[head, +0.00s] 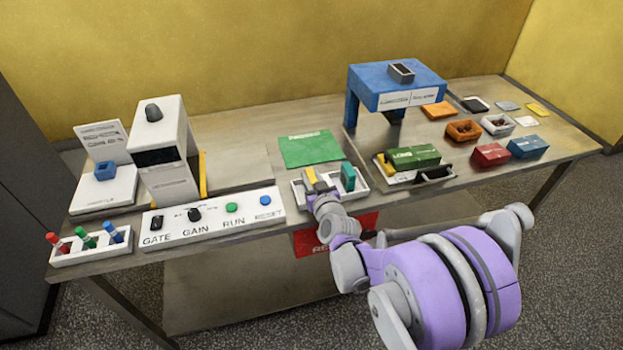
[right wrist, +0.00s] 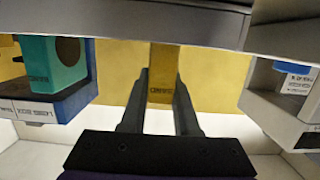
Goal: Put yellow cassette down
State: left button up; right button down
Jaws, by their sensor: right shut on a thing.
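The yellow cassette (head: 309,174) is upright at the left part of a white slotted rack (head: 362,189) on the table's front edge. My right gripper (head: 316,190) is shut on it. In the right wrist view, the cassette (right wrist: 163,72) stands between my two dark fingers (right wrist: 163,95), its lower face bearing a small dark label. A teal cassette (head: 348,176) stands in the rack to the right; a teal block also shows at the left of the wrist view (right wrist: 66,62). I cannot tell whether the yellow cassette touches the rack floor. My left gripper is out of view.
A green mat (head: 310,149) lies behind the rack. A white panel (head: 215,221) with buttons is to its left. A red sign (head: 336,236) hangs in front.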

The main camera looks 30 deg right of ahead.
jog(key=c, duration=1.1)
grip_release()
jog(key=shift+f, duration=0.15)
jog(key=o, duration=0.4)
jog(key=shift+o, duration=0.2)
jog(key=shift+r, duration=0.25)
jog(key=p+v, duration=0.2)
jog(key=v, duration=0.9)
jog(key=s+a+f+n+g+y, duration=0.2)
jog(key=s+a+g+y, duration=0.15)
jog(key=a, duration=0.45)
jog(key=s+a+f+g, duration=0.1)
jog(key=s+a+g, duration=0.1)
jog(key=s, duration=0.5)
jog(key=s+a+f+g, duration=0.2)
jog(key=s+g, duration=0.2)
jog(key=s, duration=0.4)
jog(key=shift+a+n, duration=0.2)
jog(key=shift+n, duration=0.2)
